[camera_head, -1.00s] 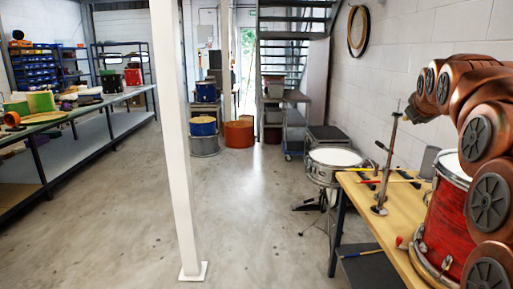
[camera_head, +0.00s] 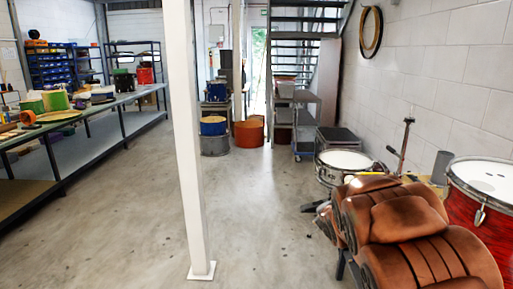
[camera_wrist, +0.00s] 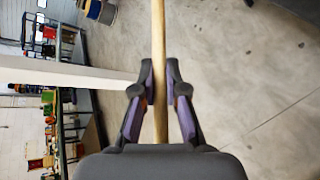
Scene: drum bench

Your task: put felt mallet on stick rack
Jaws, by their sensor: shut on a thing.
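My gripper (camera_wrist: 160,82) is shut on a pale wooden stick (camera_wrist: 159,30), which runs lengthwise between the fingers in the wrist view. The stick looks like the felt mallet's handle; no felt head shows, and its top end runs out of the picture. The gripper is off the workbench, with bare floor beyond it. In the head view my arm fills the lower right and hides the held stick. I cannot make out a stick rack for sure in either view.
A red drum (camera_head: 484,205) and a metal stand (camera_head: 403,145) are at the right, by the wall. A snare drum (camera_head: 345,160) stands beyond my arm. A white post (camera_head: 187,150) rises mid-floor. A long bench (camera_head: 85,115) with drum parts runs along the left. The middle floor is clear.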

